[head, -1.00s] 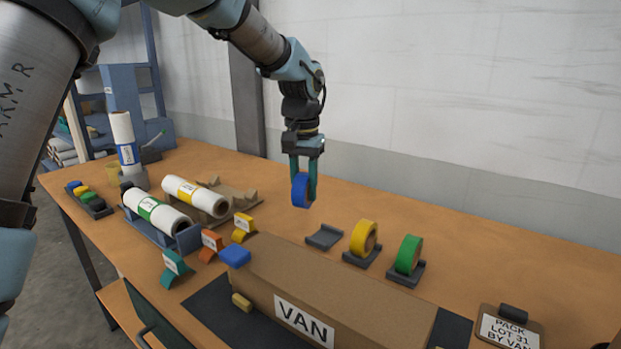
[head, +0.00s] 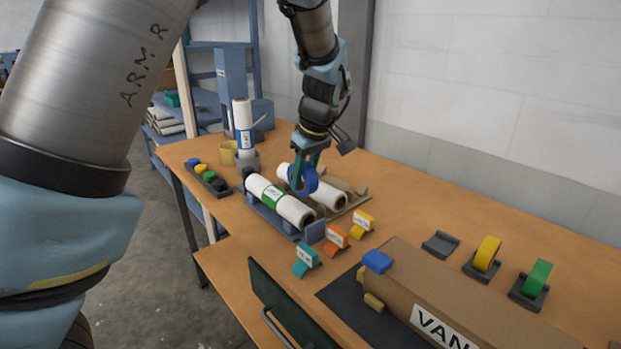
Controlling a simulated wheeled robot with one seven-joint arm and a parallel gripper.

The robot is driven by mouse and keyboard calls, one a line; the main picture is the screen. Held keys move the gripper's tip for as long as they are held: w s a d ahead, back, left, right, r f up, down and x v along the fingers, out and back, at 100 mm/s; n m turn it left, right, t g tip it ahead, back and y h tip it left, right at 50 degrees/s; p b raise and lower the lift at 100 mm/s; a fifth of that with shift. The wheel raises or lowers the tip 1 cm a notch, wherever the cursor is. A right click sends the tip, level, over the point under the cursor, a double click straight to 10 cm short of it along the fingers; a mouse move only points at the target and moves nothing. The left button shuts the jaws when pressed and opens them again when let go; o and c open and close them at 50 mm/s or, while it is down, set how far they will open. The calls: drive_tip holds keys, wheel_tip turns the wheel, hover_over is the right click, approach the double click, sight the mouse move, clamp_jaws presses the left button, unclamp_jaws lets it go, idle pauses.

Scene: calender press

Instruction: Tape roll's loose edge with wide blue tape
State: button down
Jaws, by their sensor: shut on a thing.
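My gripper (head: 303,172) is shut on the wide blue tape (head: 307,184) and holds it upright above the roll racks. Behind the tape, a white roll (head: 326,195) lies on a wooden cradle; the tape hides part of it, including its yellow band. A white roll with a green band (head: 281,201) lies on a blue-grey cradle in front. A white roll with a blue band (head: 243,128) stands upright in a grey holder at the back left. I cannot make out a loose edge on any roll. The grey tape holder (head: 440,244) on the right is empty.
Yellow tape (head: 487,253) and green tape (head: 538,277) stand in holders at right. Teal, orange and yellow tagged pieces (head: 336,236) stand near the racks.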

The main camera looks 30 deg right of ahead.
drive_tip(key=w, duration=0.3)
drive_tip(key=w+a, duration=0.1)
drive_tip(key=w, duration=0.2)
drive_tip(key=shift+w+a, duration=0.1)
drive_tip(key=shift+w, duration=0.05)
drive_tip(key=shift+w+f+b, duration=0.3)
drive_tip(key=shift+f+b, duration=0.9)
drive_tip(key=shift+f, duration=0.55)
drive_tip(key=shift+f, duration=0.2)
drive_tip(key=shift+s, duration=0.1)
drive_tip(key=shift+s, duration=0.5)
drive_tip(key=shift+s, duration=0.1)
drive_tip(key=shift+s+d, duration=0.2)
drive_tip(key=shift+s, duration=0.3)
drive_tip(key=shift+s+f, duration=0.1)
drive_tip(key=shift+s, duration=0.1)
